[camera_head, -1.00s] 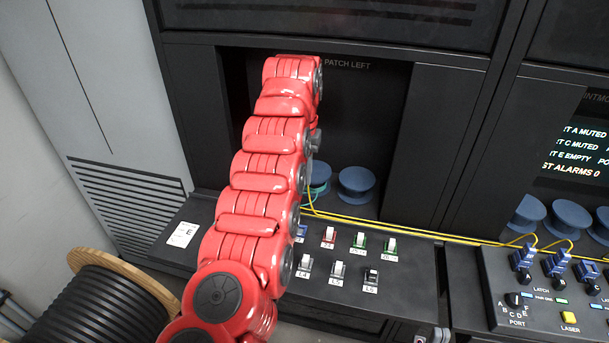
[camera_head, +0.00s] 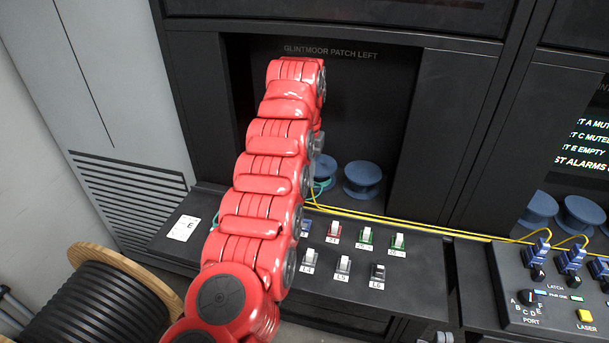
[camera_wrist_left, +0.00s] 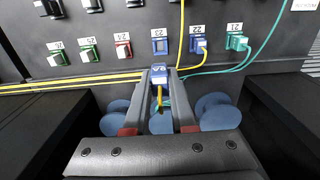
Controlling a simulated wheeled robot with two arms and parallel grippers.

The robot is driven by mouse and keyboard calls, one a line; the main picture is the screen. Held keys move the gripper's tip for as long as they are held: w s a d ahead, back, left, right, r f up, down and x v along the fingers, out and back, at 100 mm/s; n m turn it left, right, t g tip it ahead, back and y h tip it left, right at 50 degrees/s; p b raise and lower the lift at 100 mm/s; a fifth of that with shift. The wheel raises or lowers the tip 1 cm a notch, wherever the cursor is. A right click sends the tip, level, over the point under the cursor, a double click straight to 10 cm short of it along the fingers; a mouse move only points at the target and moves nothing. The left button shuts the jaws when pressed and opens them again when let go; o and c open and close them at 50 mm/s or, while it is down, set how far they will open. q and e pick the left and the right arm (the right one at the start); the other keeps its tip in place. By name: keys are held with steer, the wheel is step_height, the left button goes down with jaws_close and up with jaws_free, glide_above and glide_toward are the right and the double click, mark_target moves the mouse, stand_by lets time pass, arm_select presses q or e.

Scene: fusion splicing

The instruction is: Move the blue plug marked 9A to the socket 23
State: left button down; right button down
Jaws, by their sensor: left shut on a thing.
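In the left wrist view my left gripper (camera_wrist_left: 160,90) is shut on a blue plug (camera_wrist_left: 161,78) with a yellow cable hanging from it. The plug's small label is too blurred to read. Socket 23 (camera_wrist_left: 160,46) is blue-framed, looks empty, and lies just beyond the plug in line with the fingers. The plug appears apart from it. In the head view my red left arm hides its own gripper, the plug and most of the left end of the socket row. My right gripper is not in view.
Beside socket 23, a blue plug with yellow cable (camera_wrist_left: 199,47) sits in socket 22 and a teal plug (camera_wrist_left: 238,42) in socket 21. Red socket 24 (camera_wrist_left: 123,48) is on the other side. Blue spools (camera_head: 362,178) stand in the recess.

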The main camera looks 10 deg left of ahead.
arm_select(q)
steer(key=shift+f+b, duration=5.5)
steer(key=shift+f, duration=0.8)
steer(key=shift+b, duration=0.35)
steer(key=shift+f+b, duration=0.6)
steer(key=shift+f, duration=0.05)
steer(key=c, duration=0.7)
jaws_free()
steer(key=shift+o, duration=0.2)
steer(key=shift+r, duration=0.15)
